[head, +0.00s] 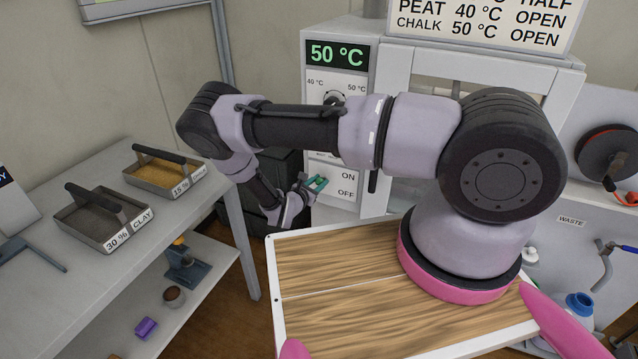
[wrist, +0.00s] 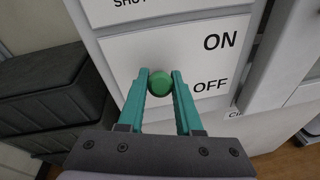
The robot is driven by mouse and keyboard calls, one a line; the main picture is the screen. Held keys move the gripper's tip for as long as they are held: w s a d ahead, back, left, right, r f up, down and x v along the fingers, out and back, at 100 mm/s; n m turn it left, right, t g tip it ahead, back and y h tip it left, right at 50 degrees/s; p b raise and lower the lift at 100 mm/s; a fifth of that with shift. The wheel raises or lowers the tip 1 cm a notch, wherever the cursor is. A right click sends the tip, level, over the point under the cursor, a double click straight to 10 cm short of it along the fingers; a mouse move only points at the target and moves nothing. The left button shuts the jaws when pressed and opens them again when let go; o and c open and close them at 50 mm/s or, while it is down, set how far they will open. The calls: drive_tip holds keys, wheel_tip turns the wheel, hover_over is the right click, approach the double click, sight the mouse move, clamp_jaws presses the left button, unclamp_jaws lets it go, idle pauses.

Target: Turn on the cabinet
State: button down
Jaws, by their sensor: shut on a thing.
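The white cabinet (head: 470,60) stands behind my arm, with a control column on its left. The column's ON/OFF panel (head: 345,168) also shows in the wrist view (wrist: 205,55), with ON above OFF. A round green switch knob (wrist: 160,82) sits left of the labels, about level with OFF in the wrist view. My gripper (head: 317,184) is at this panel. In the wrist view its two teal fingers (wrist: 160,84) are shut on the knob, one on each side. The display (head: 337,54) reads 50 °C.
A dial (head: 333,98) marked 40 °C and 50 °C sits above the panel, partly hidden by my arm. A side table (head: 100,240) at left holds trays labelled clay (head: 104,218) and 15 % (head: 162,172). A dark box (wrist: 50,100) stands left of the cabinet.

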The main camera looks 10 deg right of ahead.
drive_tip(key=c, duration=0.6)
unclamp_jaws()
drive_tip(key=v, duration=1)
drive_tip(key=shift+s+a, duration=0.3)
